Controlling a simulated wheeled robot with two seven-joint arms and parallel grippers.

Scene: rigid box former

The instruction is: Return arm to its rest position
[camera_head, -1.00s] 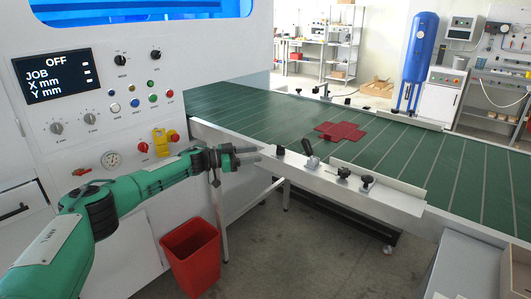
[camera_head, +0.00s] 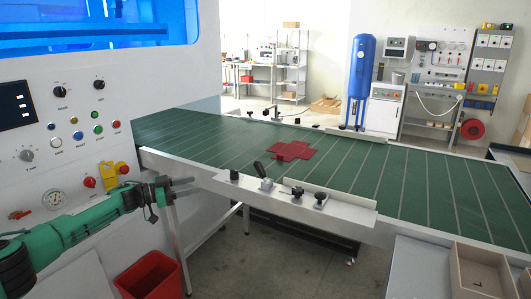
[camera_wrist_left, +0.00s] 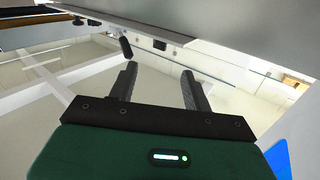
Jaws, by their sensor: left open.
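My left arm, green with dark joints, comes in from the left in the head view. Its gripper (camera_head: 178,186) is in front of the machine's control panel, near the left end of the conveyor's front rail. In the left wrist view the two dark fingers (camera_wrist_left: 158,88) stand apart with nothing between them. My right gripper is not in view.
The green conveyor table (camera_head: 400,185) carries a flat dark red cross-shaped blank (camera_head: 292,151). Its front rail has black knobs and a lever (camera_head: 260,170). A red bin (camera_head: 150,275) stands below my arm. A wooden tray (camera_head: 470,268) is at the lower right.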

